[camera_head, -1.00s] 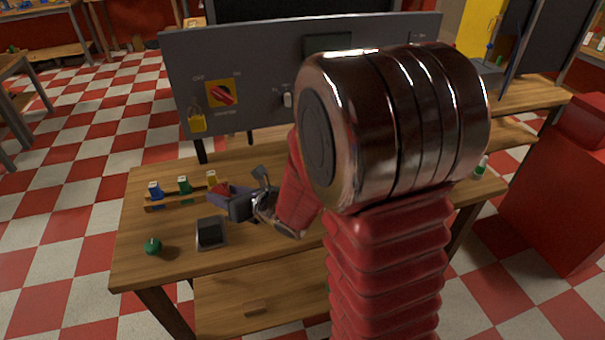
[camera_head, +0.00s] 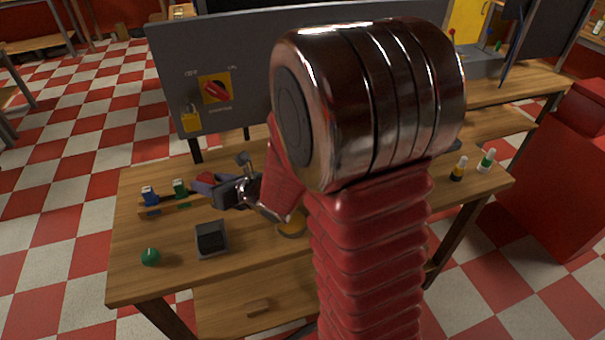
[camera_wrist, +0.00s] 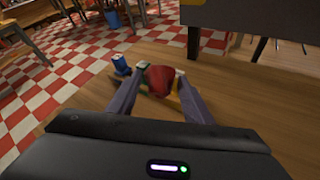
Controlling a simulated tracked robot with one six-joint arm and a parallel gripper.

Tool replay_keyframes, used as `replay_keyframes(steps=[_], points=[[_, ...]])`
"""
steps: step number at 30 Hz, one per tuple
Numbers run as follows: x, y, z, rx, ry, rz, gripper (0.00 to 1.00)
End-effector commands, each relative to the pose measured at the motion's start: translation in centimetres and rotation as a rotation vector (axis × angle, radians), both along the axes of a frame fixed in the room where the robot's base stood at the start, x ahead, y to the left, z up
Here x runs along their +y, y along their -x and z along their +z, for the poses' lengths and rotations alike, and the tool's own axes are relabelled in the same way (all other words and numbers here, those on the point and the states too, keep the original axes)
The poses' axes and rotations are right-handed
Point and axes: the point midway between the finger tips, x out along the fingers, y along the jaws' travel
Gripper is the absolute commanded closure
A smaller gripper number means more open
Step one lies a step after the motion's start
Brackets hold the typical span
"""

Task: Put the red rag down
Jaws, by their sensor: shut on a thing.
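My gripper (camera_head: 208,183) is over the back left of the wooden workbench (camera_head: 260,262), near the small rack. In the wrist view, my gripper (camera_wrist: 160,76) has its two fingers on either side of the red rag (camera_wrist: 160,82), shut on it. The rag is a bunched red cloth. Only a small bit of red shows at the fingers in the head view. I cannot tell whether the rag touches the bench top.
A dark box (camera_head: 211,237), green knob (camera_head: 150,257) and yellow disc (camera_head: 291,226) are nearer. A grey panel (camera_head: 245,65) stands behind. Two small bottles (camera_head: 459,168) stand at right.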

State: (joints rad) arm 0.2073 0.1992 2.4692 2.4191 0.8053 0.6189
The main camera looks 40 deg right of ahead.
Motion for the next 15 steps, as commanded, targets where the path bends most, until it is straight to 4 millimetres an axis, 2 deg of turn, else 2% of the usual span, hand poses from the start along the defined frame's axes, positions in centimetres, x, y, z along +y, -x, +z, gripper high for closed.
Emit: replay_keyframes(steps=[6, 15], points=[[-1.1, 0.0, 0.0, 0.0, 0.0, -0.022, 0.8], [-1.6, -0.1, 0.2, 0.006, 0.001, -0.012, 0.8]])
